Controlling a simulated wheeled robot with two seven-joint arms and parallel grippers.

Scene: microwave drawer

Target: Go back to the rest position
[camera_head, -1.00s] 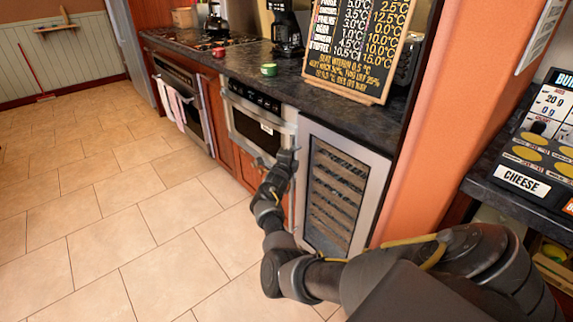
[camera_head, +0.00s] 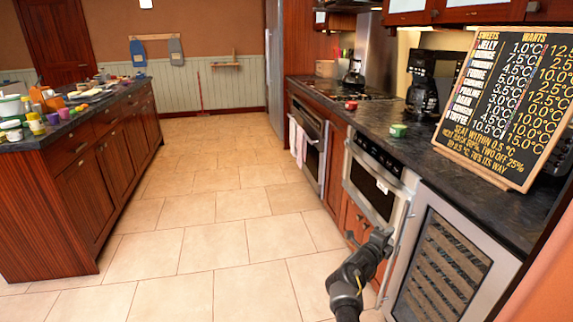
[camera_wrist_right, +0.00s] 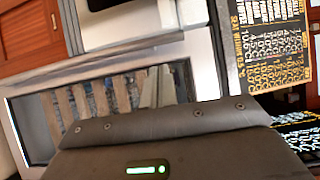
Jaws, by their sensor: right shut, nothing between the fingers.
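My right gripper (camera_head: 380,241) is dark, shut and empty. In the head view it stands in front of the lower right corner of the microwave drawer (camera_head: 372,188), near the wine cooler (camera_head: 440,268). I cannot tell whether it touches either front. The silver microwave drawer under the counter looks shut. In the right wrist view the gripper fingers (camera_wrist_right: 158,90) are close together, with the wine cooler's slatted glass door (camera_wrist_right: 90,108) behind them. My left gripper is not in view.
A dark counter (camera_head: 455,175) carries a price board (camera_head: 505,105), a coffee maker (camera_head: 422,85) and a green-lidded jar (camera_head: 398,130). An oven (camera_head: 312,145) stands further back. An island (camera_head: 60,190) with clutter is at left. The tiled floor (camera_head: 225,225) between is clear.

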